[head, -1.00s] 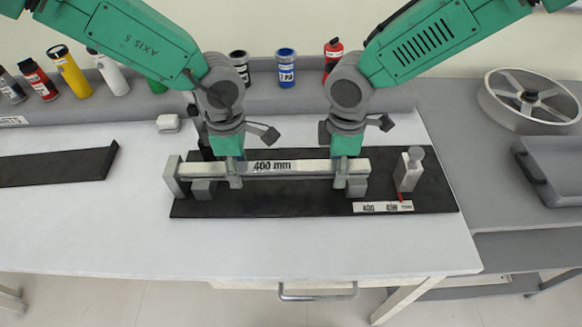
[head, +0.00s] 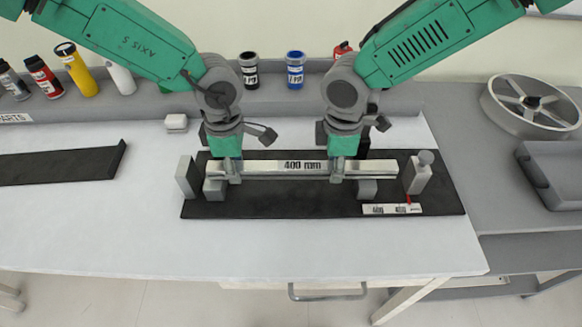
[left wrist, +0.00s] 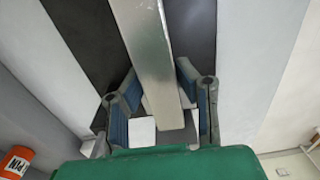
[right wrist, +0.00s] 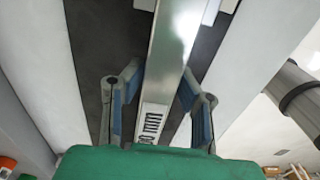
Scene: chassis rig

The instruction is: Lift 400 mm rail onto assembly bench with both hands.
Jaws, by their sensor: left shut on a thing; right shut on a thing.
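The 400 mm rail (head: 258,168) is a long pale metal bar with a "400 mm" label. It lies level across the black fixture plate (head: 290,206), above two grey support blocks (head: 213,190); I cannot tell whether it touches them. My left gripper (head: 228,172) is shut on the rail near its left end, and the rail passes between its fingers in the left wrist view (left wrist: 158,75). My right gripper (head: 343,172) is shut on it right of the label. The right wrist view also shows the rail (right wrist: 172,65) between the fingers.
A grey end stop (head: 188,177) stands left of the rail, with a gap. A grey clamp post (head: 418,175) with a knob stands close to its right end. A small label strip (head: 391,209) lies in front. Bottles and a dark bar (head: 60,165) are left; a spoked wheel (head: 530,105) is right.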

